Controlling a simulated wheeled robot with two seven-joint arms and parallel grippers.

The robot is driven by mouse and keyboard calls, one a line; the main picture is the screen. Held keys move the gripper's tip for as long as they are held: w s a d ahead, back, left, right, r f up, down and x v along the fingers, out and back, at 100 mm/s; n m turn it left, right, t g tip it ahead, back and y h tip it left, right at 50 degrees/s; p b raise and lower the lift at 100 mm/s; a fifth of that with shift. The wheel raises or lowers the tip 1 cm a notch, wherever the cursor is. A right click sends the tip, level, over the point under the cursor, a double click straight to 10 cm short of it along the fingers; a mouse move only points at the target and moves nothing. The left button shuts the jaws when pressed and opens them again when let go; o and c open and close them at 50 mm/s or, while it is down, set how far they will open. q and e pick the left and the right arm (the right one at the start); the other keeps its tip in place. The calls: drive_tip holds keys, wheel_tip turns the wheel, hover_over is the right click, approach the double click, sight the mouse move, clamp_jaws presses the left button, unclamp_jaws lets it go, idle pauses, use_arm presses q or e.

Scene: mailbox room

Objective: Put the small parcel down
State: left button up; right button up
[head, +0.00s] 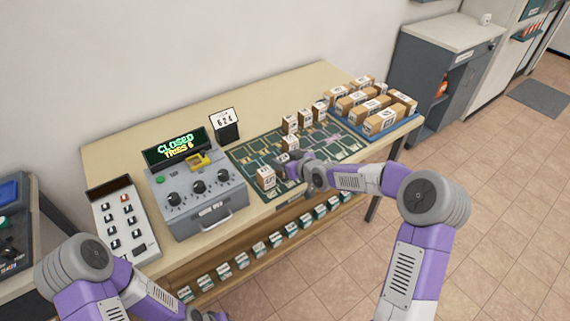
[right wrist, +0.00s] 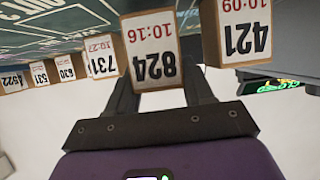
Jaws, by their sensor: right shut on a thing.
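The small parcel (right wrist: 153,52), a brown box with a white label that seems to read 824 and 10:16, is between the fingers of my right gripper (right wrist: 160,92). The gripper is shut on it. In the head view the parcel (head: 289,143) shows just behind my right gripper (head: 286,161), over the green patterned mat (head: 347,151). Whether its underside touches the mat cannot be told. My left arm comes in at the lower left; its gripper is not clearly in view.
A parcel labelled 421 (head: 266,180) stands to the left on the mat. Several small parcels (head: 305,116) stand along the back. A blue tray (head: 417,124) of larger parcels is at right. A grey console (head: 199,203) is at left. The mat's middle right is clear.

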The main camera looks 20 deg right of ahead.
drive_tip(key=shift+f, duration=0.35)
drive_tip(key=shift+f, duration=0.15)
drive_tip(key=o, duration=0.8)
drive_tip(key=shift+o, duration=0.2)
